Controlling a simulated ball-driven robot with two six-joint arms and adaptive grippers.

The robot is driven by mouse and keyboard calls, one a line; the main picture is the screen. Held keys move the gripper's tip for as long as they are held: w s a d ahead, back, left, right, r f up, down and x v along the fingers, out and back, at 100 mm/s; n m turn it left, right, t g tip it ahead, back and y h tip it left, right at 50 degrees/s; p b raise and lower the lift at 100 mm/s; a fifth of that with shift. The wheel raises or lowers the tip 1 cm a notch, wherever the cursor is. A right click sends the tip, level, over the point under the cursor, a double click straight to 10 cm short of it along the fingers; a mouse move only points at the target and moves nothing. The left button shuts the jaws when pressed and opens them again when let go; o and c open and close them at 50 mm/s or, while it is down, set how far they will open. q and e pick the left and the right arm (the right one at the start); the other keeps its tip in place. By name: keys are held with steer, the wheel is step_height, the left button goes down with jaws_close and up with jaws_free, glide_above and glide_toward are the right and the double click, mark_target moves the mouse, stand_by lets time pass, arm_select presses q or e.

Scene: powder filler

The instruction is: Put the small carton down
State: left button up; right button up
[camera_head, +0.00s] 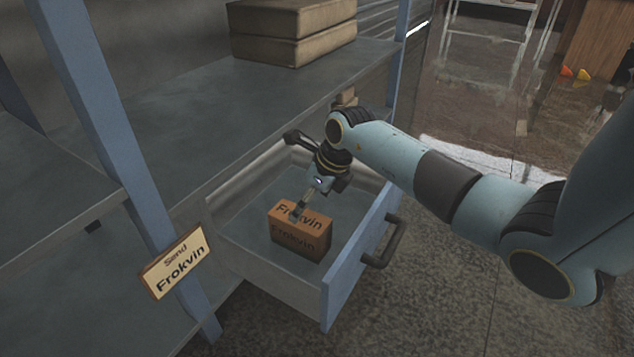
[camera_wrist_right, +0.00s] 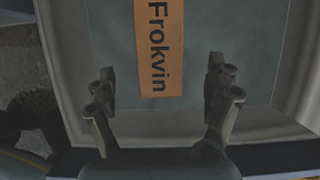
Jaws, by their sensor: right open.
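The small carton (camera_head: 301,237) is an orange-brown box marked "Frokvin" on its top and side. It sits upright inside the open drawer (camera_head: 269,291), on the drawer's floor. My right gripper (camera_head: 298,212) reaches down over the carton from behind it. In the right wrist view the carton's labelled top (camera_wrist_right: 160,45) lies between and beyond the fingers of the right gripper (camera_wrist_right: 163,80). The fingers are spread wide, with a gap to the carton on both sides. My left gripper is not in view.
A sign reading "Send Frokvin" (camera_head: 174,262) hangs on the blue shelf post (camera_head: 115,150) left of the drawer. The drawer's front has a dark handle (camera_head: 385,243). Stacked brown boxes (camera_head: 292,30) stand on the shelf above.

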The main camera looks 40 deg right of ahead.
steer(key=p+v, duration=0.1)
steer(key=v, duration=0.1)
steer(key=shift+r, duration=0.3)
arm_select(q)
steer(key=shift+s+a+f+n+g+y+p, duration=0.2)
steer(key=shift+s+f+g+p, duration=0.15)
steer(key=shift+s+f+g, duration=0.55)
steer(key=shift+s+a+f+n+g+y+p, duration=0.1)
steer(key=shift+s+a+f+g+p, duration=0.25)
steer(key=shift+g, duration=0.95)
arm_select(e)
steer(key=shift+v, duration=1)
